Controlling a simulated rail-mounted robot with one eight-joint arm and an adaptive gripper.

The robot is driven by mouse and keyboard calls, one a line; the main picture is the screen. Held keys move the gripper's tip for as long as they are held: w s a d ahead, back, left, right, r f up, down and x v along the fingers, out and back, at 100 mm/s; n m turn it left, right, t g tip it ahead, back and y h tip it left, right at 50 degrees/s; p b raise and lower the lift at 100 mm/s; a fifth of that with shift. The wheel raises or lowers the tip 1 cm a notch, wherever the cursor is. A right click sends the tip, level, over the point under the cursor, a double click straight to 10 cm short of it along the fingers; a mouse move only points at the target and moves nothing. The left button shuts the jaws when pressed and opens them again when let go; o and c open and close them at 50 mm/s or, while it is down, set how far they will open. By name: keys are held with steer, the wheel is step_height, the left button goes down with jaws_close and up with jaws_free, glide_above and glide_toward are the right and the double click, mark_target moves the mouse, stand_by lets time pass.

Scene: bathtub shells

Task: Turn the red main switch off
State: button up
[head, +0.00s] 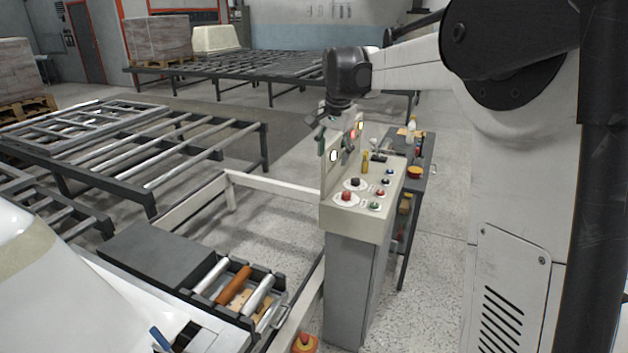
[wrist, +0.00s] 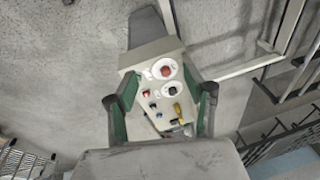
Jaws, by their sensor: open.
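A pale control console (head: 330,222) stands upright on a grey pedestal. On its sloped top, a red knob (head: 346,196) sits on a round white plate at the near-left corner; it also shows in the wrist view (wrist: 166,71). A black knob (head: 355,182) on a like plate is behind it. A small red button (wrist: 147,93) is also on the panel; no readable label tells which red control is the main switch. My gripper (head: 334,146) is open and empty above the back part of the console. In the wrist view my gripper (wrist: 160,96) has green-padded fingers either side of the panel.
A yellow-handled piece (head: 365,162) rises from the panel's back. Lit lamps (head: 352,134) are on the upright back plate beside my gripper. A dark bench (head: 425,158) is to the right, a white rail frame (head: 275,187) to the left, and roller conveyors (head: 170,160) farther left.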

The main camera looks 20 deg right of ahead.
steer(key=w+d+f+m+g+p, duration=0.1)
steer(key=w+d+f+m+p, duration=0.2)
steer(key=w+d, duration=0.45)
steer(key=m+g+p, duration=0.2)
steer(key=m+p, duration=0.1)
glide_above(346, 193)
step_height(346, 193, down, 7)
step_height(346, 193, down, 13)
steer(key=shift+s+f+p, duration=0.1)
steer(key=shift+f+p, duration=0.05)
steer(key=shift+p, duration=0.5)
steer(key=shift+c, duration=0.2)
steer(key=c, duration=1.1)
